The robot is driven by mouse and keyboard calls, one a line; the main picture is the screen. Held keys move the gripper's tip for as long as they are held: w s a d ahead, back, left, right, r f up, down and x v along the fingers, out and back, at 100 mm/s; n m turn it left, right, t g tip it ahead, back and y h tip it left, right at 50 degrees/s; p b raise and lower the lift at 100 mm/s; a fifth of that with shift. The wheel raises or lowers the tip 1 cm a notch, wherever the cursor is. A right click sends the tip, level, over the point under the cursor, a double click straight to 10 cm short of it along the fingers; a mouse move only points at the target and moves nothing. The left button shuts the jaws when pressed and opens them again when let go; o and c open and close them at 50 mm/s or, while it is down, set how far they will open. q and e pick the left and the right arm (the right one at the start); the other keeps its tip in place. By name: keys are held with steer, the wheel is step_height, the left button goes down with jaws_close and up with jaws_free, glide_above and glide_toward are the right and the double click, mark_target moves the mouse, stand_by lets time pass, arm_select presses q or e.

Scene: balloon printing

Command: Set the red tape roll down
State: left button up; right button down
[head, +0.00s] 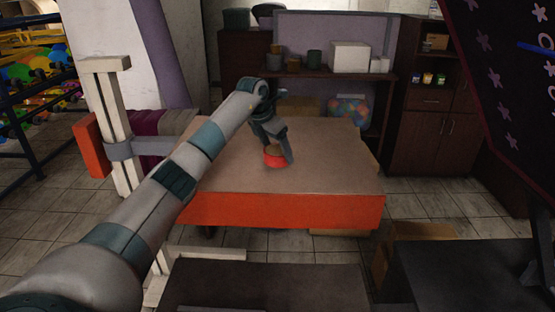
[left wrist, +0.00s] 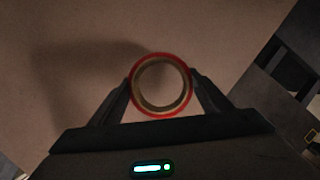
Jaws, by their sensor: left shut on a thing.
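The red tape roll (head: 274,161) is between the fingers of my left gripper (head: 277,152), over the brown top of the table with the orange-red front edge (head: 290,211). In the left wrist view the red tape roll (left wrist: 134,90) shows as a red ring with a tan core, its open hole facing the camera. Both fingers of my left gripper (left wrist: 160,92) press on its sides. The roll is low at the tabletop; I cannot tell whether it touches. My right gripper is not in view.
The tabletop around the roll is bare. Behind it stands a dark shelf (head: 330,74) with a white box (head: 350,57) and several containers. A dark table (head: 265,285) is in the foreground. A dark star-patterned panel (head: 505,60) hangs at the upper right.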

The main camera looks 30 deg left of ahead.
arm_select(q)
steer(key=shift+f+p, duration=0.45)
steer(key=shift+p, duration=0.05)
steer(key=shift+f+p, duration=0.65)
steer(key=shift+f, duration=0.85)
steer(key=shift+f, duration=0.15)
steer(key=o, duration=1.1)
